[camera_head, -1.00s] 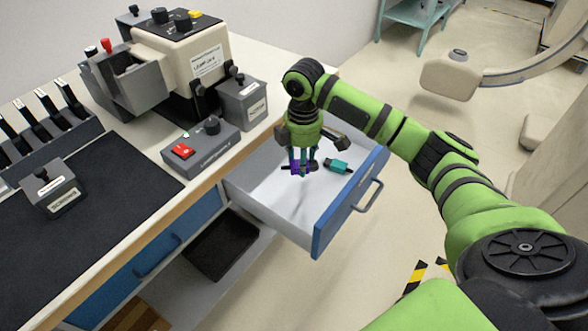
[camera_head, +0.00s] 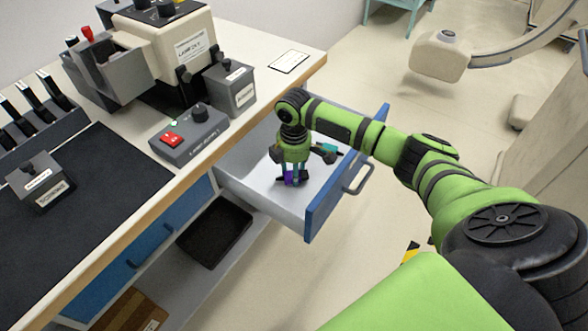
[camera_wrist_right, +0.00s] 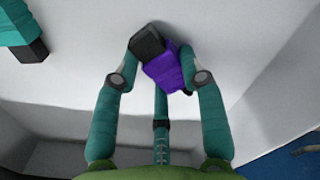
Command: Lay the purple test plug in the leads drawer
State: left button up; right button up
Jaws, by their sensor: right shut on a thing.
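The purple test plug (camera_head: 288,177) has a purple body and black ends. My right gripper (camera_head: 291,180) is inside the open leads drawer (camera_head: 257,189) and shut on the plug. The right wrist view shows the purple plug (camera_wrist_right: 163,70) between the teal fingers (camera_wrist_right: 160,74), tilted, close over the pale drawer floor (camera_wrist_right: 245,30). I cannot tell whether the plug touches the floor. My left gripper is not in view.
The drawer's blue front (camera_head: 345,175) and grey walls surround my right gripper. A power supply box with a red switch (camera_head: 188,135) stands on the worktop left of the drawer. A black bin (camera_head: 214,234) sits on the shelf below. Drawer floor around the plug is bare.

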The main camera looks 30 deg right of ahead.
jog(key=shift+f, duration=0.15)
jog(key=shift+f, duration=0.1)
jog(key=o, duration=1.1)
jog(key=shift+o, duration=0.2)
notch_tip(320, 180, up, 13)
jog(key=shift+f, duration=0.15)
